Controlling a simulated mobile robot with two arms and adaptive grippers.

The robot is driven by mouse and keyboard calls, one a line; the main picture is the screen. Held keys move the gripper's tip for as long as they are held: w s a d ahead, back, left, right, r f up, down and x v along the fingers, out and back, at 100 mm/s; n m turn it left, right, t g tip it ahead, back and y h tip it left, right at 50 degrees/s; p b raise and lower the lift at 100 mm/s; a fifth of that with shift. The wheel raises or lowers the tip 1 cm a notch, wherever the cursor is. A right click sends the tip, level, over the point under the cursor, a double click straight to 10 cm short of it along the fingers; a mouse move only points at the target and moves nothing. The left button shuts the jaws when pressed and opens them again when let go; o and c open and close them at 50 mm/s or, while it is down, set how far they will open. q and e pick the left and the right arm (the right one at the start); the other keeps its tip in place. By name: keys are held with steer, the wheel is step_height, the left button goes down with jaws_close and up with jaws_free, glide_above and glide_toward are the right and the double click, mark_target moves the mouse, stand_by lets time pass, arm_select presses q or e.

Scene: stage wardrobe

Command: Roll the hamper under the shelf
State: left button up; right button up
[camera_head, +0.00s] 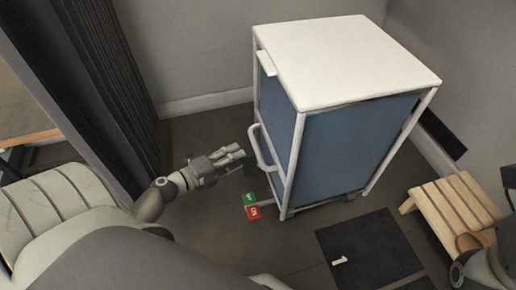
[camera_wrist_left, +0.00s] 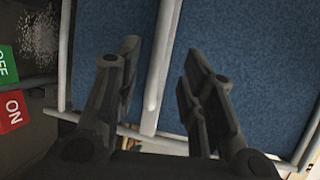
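The hamper (camera_head: 340,150) is an upright box with blue fabric sides, a white frame and a white lid. A white bar handle (camera_head: 256,146) stands out from its left side. My left gripper (camera_head: 243,158) is at this handle. In the left wrist view its fingers are open, with the white bar (camera_wrist_left: 162,70) between them, not visibly gripped. A green OFF pad (camera_head: 249,199) and a red ON pad (camera_head: 253,212) sit low beside the hamper's base. Part of my right arm shows at the lower right, its finger state unclear. I cannot make out the shelf.
A wooden slatted stool (camera_head: 448,205) stands at the right. A dark floor mat (camera_head: 370,245) with a small pale marker (camera_head: 340,261) lies in front of the hamper. A dark pleated curtain (camera_head: 105,90) hangs at the left. Grey walls stand behind the hamper.

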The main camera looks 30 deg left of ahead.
mark_target(256, 145)
arm_select(q)
steer(key=b+x, duration=0.2)
steer(key=x, duration=0.7)
jaws_close()
